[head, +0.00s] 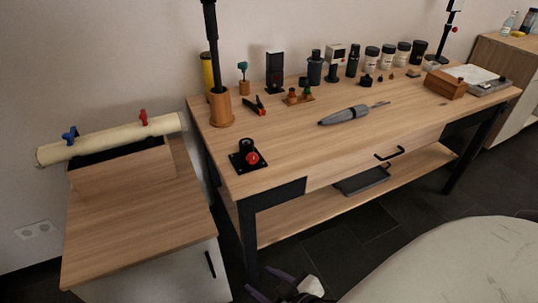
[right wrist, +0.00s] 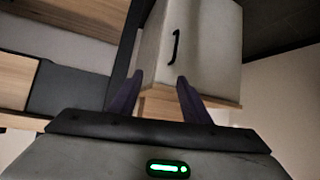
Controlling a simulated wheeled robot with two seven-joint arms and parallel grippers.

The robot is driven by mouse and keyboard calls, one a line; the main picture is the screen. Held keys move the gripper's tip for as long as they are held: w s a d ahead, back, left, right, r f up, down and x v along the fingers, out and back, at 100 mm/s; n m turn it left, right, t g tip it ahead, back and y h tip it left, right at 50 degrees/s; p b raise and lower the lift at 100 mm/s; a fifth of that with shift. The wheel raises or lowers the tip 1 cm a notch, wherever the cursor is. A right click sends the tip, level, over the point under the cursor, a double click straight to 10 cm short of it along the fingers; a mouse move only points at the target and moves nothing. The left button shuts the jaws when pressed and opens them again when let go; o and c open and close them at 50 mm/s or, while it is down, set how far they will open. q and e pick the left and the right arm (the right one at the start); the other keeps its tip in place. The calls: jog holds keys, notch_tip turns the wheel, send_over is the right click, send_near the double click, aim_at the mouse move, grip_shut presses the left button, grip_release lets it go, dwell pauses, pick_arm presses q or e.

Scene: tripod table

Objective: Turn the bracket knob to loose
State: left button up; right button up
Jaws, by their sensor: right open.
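The bracket (head: 237,161) is a small black base with a black upright part, standing on the front left corner of the wooden table (head: 290,160). Its round red knob (head: 252,158) faces the front; its exact turn position is too small to tell. My right gripper (head: 264,283) is low at the bottom of the head view, below and in front of the table, well apart from the knob. In the right wrist view its two purple fingers (right wrist: 160,76) are spread with nothing between them. The bracket does not show there. My left gripper is not in view.
A low cabinet (head: 130,235) with a paper roll (head: 110,140) stands left of the table. A black pole in a wooden holder (head: 222,108) rises behind the bracket. A grey pen-like tool (head: 345,116) lies mid-table. The tabletop right of the bracket is clear.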

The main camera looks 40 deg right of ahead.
jog(key=w+d+r+m+t+h+b, duration=0.1)
jog(key=w+d+r+t+h, duration=0.2)
jog(key=w+d+r, duration=0.35)
jog(key=t+h, duration=0.2)
jog(key=t, duration=0.2)
send_near(254, 160)
jog(key=shift+m, duration=0.3)
jog(key=x, duration=0.2)
jog(key=p+x, duration=0.1)
jog(key=x, duration=0.1)
jog(key=shift+r, duration=0.35)
jog(key=x, duration=0.3)
jog(key=shift+w+f+p, duration=0.25)
jog(key=shift+w+p, duration=0.1)
jog(key=shift+w+d+f, duration=0.1)
jog(key=shift+w+d, duration=0.1)
jog(key=shift+w, duration=0.3)
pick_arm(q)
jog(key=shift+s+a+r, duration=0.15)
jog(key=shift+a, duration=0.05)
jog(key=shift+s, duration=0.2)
pick_arm(e)
jog(key=c, duration=1)
